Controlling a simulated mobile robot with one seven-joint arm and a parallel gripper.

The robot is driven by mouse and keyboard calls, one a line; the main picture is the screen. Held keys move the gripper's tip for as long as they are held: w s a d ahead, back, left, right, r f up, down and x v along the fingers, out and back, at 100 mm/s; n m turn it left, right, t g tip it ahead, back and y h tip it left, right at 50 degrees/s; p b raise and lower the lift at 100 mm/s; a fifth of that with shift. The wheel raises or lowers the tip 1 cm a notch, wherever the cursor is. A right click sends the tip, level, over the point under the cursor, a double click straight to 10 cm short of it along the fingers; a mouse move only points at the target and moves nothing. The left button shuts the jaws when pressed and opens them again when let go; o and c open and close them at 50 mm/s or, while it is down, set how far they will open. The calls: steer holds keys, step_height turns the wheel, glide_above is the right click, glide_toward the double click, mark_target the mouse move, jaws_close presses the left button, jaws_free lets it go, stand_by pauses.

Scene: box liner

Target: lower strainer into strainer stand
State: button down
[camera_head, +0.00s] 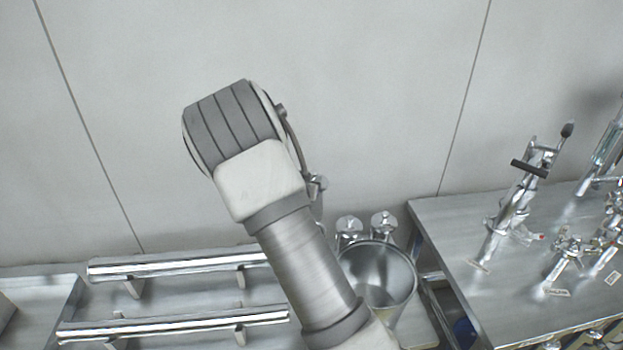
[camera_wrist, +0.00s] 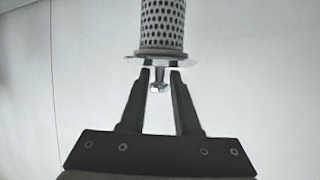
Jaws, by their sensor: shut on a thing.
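The strainer (camera_wrist: 162,25) shows in the wrist view as a perforated metal cylinder with a flat round flange and a small knob on the flange's near side. My gripper (camera_wrist: 160,76) is shut on the strainer at the knob, with one dark fingertip on each side of it. The strainer's far end is cut off by the top of the picture. A plain wall is behind it. In the head view my arm hides the gripper and most or all of the strainer. I cannot tell which thing is the strainer stand.
In the head view, an open metal bucket (camera_head: 374,272) stands right of my arm, with two metal fittings (camera_head: 350,227) behind it. Two horizontal metal bars (camera_head: 170,265) lie at lower left. A steel table (camera_head: 455,225) with taps and valves is at right.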

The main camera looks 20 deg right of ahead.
step_height(320, 180, down, 18)
steer(key=b, duration=1.4)
steer(key=shift+b, duration=0.4)
steer(key=shift+f+b, duration=0.3)
steer(key=shift+f, duration=0.05)
